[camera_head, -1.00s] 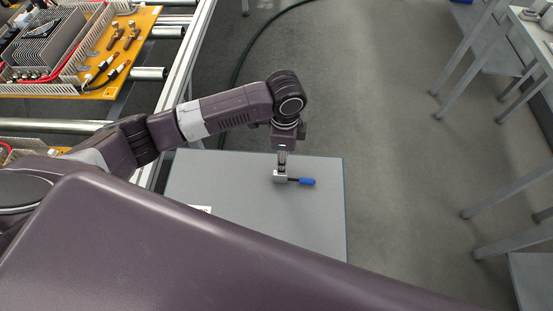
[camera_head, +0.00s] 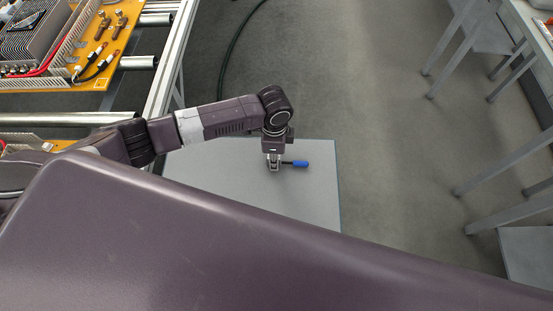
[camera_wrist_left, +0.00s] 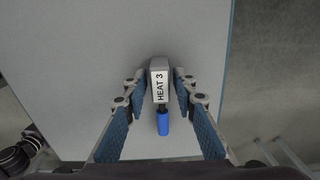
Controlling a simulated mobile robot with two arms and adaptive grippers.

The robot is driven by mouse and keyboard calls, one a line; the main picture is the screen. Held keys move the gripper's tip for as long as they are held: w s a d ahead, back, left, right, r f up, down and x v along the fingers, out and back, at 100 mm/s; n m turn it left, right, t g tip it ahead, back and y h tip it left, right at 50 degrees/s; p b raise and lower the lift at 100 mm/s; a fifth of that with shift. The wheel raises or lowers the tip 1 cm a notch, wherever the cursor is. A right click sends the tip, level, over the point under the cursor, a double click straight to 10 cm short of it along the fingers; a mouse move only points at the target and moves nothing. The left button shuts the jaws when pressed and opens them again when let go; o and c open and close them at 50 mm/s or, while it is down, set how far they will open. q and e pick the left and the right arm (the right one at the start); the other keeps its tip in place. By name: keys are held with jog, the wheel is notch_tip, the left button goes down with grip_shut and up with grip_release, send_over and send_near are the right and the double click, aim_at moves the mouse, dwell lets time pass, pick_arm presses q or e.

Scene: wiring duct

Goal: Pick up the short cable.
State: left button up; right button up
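A short piece with a grey-white block labelled "HEAT 3" (camera_wrist_left: 160,86), a black neck and a blue end (camera_wrist_left: 163,124) lies on the grey tabletop (camera_head: 240,190); it looks like the short cable. In the head view its blue end (camera_head: 300,164) sticks out to the right of my left gripper (camera_head: 273,166). My left gripper points down over the block and partly hides it. In the left wrist view its two fingers (camera_wrist_left: 160,80) stand open on either side of the block, with small gaps visible. My right gripper is not in view.
A metal frame (camera_head: 172,75) with orange boards (camera_head: 105,68) carrying wiring and ducts stands to the left of the tabletop. A dark hose (camera_head: 229,55) lies on the floor. Grey benches (camera_head: 465,45) stand at the right. The tabletop around the piece is clear.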

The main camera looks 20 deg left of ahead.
pick_arm(q)
grip_shut()
jog(key=shift+r, duration=0.15)
